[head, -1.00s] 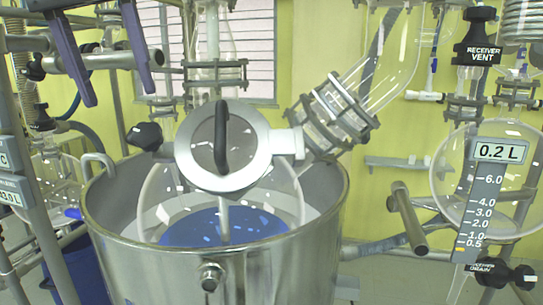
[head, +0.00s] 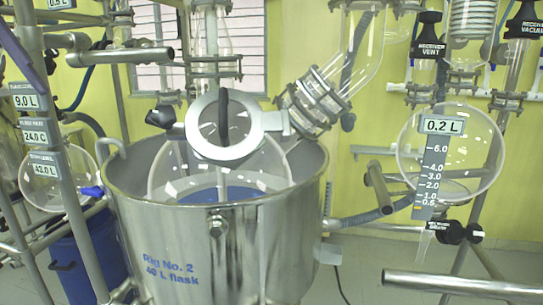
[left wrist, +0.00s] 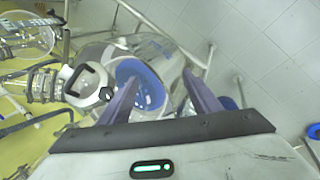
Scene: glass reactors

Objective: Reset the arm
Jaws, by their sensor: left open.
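My left gripper (left wrist: 161,80) is open and empty in the left wrist view, its two purple fingers spread in front of the steel vessel. In the head view only a dark purple finger shows at the upper left edge. The large steel vessel (head: 190,248), marked "Rig No. 2 40 L flask", stands in the middle with a glass flask inside. A round lid with a black handle (head: 223,122) sits over the flask and looks shut; it also shows in the left wrist view (left wrist: 88,86). My right gripper is not in view.
A metal frame with labels (head: 45,165) stands at the left. A glass receiver (head: 478,150) with a 0.2 L scale (head: 432,170) hangs at the right. A blue bin (head: 90,255) is on the floor at the left. Metal bars (head: 460,286) jut out at the lower right.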

